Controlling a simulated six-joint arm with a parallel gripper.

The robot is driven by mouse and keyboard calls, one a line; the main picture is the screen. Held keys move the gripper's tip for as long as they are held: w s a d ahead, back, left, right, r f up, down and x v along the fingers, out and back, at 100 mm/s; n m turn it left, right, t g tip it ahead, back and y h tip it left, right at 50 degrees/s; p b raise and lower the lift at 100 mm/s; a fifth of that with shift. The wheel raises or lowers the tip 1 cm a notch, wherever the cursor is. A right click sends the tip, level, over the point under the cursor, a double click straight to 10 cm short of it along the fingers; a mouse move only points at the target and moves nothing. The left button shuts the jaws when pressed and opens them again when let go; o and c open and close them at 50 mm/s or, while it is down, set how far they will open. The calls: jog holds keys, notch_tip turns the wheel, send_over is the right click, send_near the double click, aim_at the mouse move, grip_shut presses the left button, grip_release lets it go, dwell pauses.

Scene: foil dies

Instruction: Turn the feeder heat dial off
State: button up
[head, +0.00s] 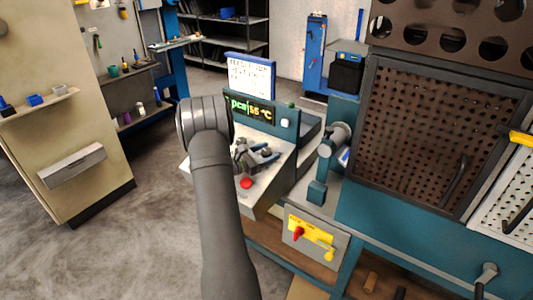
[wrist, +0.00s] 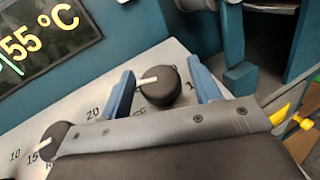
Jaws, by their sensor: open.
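In the wrist view, a black dial (wrist: 160,86) with a white pointer toward the left sits between the two blue fingers of my gripper (wrist: 160,70). The gripper is open, with space on both sides of the dial. A second black dial (wrist: 54,140) is at lower left, its white pointer near the 15 mark. I see no readable label naming the feeder heat dial. In the head view, my gripper (head: 262,157) is over the sloped console, and the dials are hard to make out.
The display (head: 249,108) reads 55 °C at the console's back. A red button (head: 246,183) is on its front. A yellow panel (head: 309,232) with a red handle is below right. A teal post (wrist: 240,78) stands right of the fingers.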

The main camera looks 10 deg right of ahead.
jog(key=shift+c, duration=0.4)
jog(key=c, duration=0.9)
jog(key=shift+o, duration=0.2)
jog(key=shift+d+n+t+y, duration=0.1)
jog(key=shift+n+t+y, duration=0.7)
jog(key=shift+n+t, duration=0.75)
jog(key=shift+n+t+y, duration=1.1)
jog(key=shift+n+t, duration=0.15)
jog(key=o, duration=0.9)
jog(key=shift+o, duration=0.2)
